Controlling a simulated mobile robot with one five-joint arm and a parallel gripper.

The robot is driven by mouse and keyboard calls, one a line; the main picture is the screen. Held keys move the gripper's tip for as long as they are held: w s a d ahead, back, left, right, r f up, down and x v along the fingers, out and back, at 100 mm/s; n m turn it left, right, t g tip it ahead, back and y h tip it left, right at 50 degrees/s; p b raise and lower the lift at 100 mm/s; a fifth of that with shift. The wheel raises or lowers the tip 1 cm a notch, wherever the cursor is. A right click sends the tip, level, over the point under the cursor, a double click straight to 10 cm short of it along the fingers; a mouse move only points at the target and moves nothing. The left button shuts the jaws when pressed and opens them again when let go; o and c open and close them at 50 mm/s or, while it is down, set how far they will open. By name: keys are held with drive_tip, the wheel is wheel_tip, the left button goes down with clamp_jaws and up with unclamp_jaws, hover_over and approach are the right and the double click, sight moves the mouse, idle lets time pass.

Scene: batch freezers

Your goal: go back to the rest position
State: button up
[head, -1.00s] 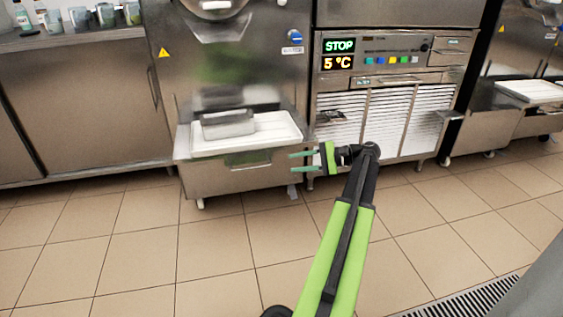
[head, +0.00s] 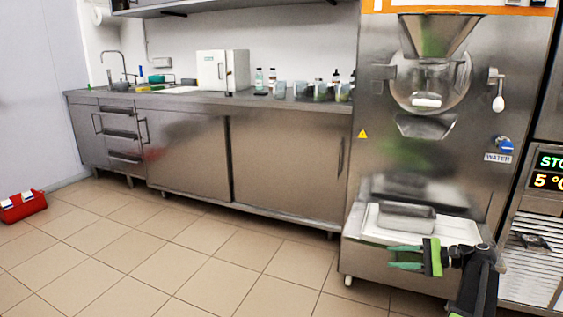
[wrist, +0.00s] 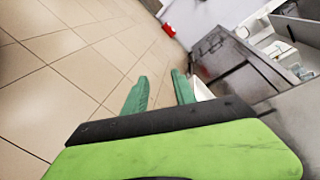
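My gripper (head: 405,257) is at the lower right in the head view, with its two green fingers pointing left. The gripper is open and empty. A metal pan (head: 405,217) sits on the white tray.
A steel counter (head: 180,150) with a sink, a white box (head: 222,70) and several containers runs along the wall. A red case (head: 22,206) lies on the floor at the far left. The tiled floor before the counter is clear.

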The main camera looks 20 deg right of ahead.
drive_tip(key=w+a+n+g+p, duration=0.2)
drive_tip(key=w+a+n+g, duration=0.15)
drive_tip(key=a, duration=1.15)
drive_tip(key=w+a+n+g+p, duration=0.2)
drive_tip(key=w+a+g+p, duration=0.15)
drive_tip(key=a, duration=1.15)
drive_tip(key=s+a+f+n+g+h+p, duration=0.2)
drive_tip(key=s+a+f+n+h, duration=0.15)
drive_tip(key=a, duration=0.45)
drive_tip(key=s+a+f+n+g+h+p, duration=0.1)
drive_tip(key=s+a+f+n+g+h, duration=0.15)
drive_tip(key=s+a+f+h, duration=0.4)
drive_tip(key=w+d+r+n+t+h, duration=0.1)
drive_tip(key=w+d+n+t+h, duration=0.1)
drive_tip(key=d, duration=0.4)
wheel_tip(320, 180, up, 38)
drive_tip(key=p, duration=3.8)
drive_tip(key=shift+w+a+r, duration=0.15)
drive_tip(key=shift+w+a, duration=0.2)
drive_tip(key=shift+w, duration=0.05)
drive_tip(key=shift+n, duration=0.25)
